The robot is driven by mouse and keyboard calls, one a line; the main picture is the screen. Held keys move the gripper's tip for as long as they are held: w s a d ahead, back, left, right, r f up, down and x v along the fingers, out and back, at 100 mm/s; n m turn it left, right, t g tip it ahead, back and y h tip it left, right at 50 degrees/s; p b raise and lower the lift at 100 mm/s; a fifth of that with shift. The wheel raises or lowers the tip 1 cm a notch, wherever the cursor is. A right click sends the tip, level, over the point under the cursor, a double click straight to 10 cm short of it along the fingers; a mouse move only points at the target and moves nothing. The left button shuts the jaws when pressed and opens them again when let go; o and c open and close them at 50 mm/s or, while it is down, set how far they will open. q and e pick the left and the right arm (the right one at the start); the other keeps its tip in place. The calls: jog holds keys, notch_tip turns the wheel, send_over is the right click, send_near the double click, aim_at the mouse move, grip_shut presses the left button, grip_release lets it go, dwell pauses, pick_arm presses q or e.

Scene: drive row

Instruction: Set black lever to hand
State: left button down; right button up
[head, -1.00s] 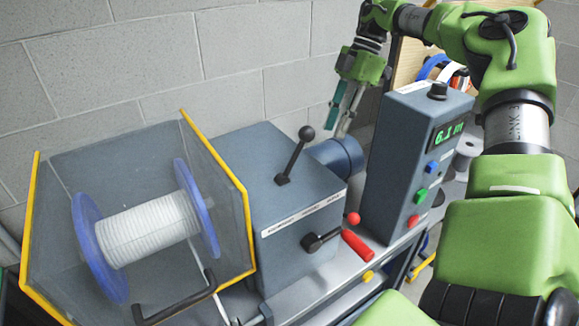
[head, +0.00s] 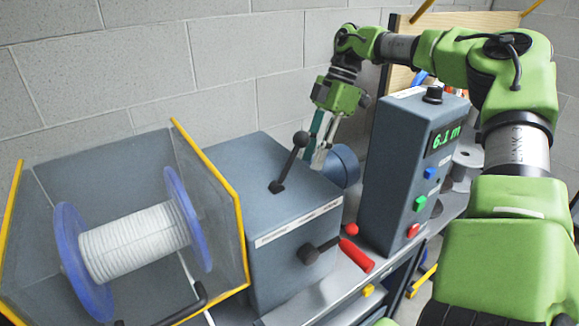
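The black lever (head: 288,164) has a ball knob and stands on top of the grey gearbox housing (head: 240,180), its knob tilted up and to the right. My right gripper (head: 317,155) points down just right of the knob, over the right part of the housing. Its teal and grey fingers are apart with nothing seen between them. I cannot tell whether a finger touches the knob. My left gripper is not in view.
To the right stands a control box (head: 395,170) with a display reading 6.1 m and coloured buttons. A white spool (head: 130,242) sits in a yellow-edged guard at left. A block wall is behind.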

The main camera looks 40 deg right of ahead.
aim_at(289, 169)
jog(key=a+p, duration=0.1)
jog(key=a, duration=0.6)
jog(key=shift+a+r, duration=0.1)
jog(key=shift+w+a+f+p, duration=0.1)
jog(key=shift+f+p, duration=0.2)
jog(key=shift+p, duration=0.2)
jog(key=shift+f, duration=0.35)
grip_shut()
